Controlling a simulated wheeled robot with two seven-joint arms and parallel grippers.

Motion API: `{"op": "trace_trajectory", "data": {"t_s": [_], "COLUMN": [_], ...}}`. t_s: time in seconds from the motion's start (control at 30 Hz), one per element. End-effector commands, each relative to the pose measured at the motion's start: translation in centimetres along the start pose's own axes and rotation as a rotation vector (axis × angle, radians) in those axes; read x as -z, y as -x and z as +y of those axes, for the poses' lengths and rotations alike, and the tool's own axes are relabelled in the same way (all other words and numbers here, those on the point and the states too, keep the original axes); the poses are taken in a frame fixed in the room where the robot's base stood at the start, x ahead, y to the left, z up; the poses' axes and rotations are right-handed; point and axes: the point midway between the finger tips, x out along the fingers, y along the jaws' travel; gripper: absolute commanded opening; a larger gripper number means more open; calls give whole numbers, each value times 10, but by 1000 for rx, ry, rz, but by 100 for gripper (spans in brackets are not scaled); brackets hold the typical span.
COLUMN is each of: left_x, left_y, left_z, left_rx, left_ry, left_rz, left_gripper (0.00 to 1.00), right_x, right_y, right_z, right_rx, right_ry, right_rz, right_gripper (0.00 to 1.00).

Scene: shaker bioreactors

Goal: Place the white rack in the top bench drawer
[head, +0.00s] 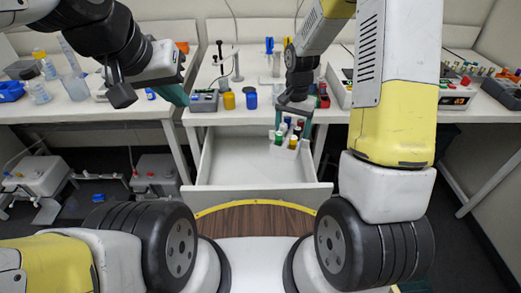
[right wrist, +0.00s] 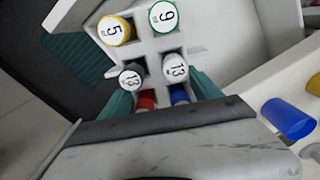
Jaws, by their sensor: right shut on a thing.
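The white rack (head: 287,142) holds several vials with coloured, numbered caps and shows close up in the right wrist view (right wrist: 152,47). My right gripper (head: 295,116) is shut on the rack, with a teal finger on either side of it. The rack appears over the back right part of the open top bench drawer (head: 235,165); I cannot tell whether it touches the drawer floor. The drawer is pulled out and its visible floor is bare. My left gripper (head: 173,94) hangs over the bench at upper left, away from the rack; its finger gap is not clear.
A yellow container (head: 229,101) and a blue container (head: 251,101) stand on the bench behind the drawer. Bottles and flasks stand on the left bench. A device with a red display (head: 455,100) is at right. The drawer's left and front are free.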

Motion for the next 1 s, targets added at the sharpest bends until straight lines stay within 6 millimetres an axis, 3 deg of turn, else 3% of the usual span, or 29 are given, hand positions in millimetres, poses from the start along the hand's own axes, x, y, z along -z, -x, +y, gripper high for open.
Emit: {"op": "trace_trajectory", "data": {"t_s": [0.2, 0.5, 0.77, 1.0], "left_x": [0, 0, 0, 0], "left_y": [0, 0, 0, 0], "left_z": [0, 0, 0, 0], "left_rx": [0, 0, 0, 0], "left_ry": [0, 0, 0, 0], "left_rz": [0, 0, 0, 0], "left_gripper": [0, 0, 0, 0], "right_x": [-12, -28, -33, -34], "right_y": [-46, -98, -120, -164], "right_z": [-34, -65, -72, -72], "right_rx": [-1, -7, -7, -8], "right_ry": [-428, -962, -1152, -1163], "right_rz": [-7, 7, 17, 16], "right_gripper": [28, 28, 28, 28]}}
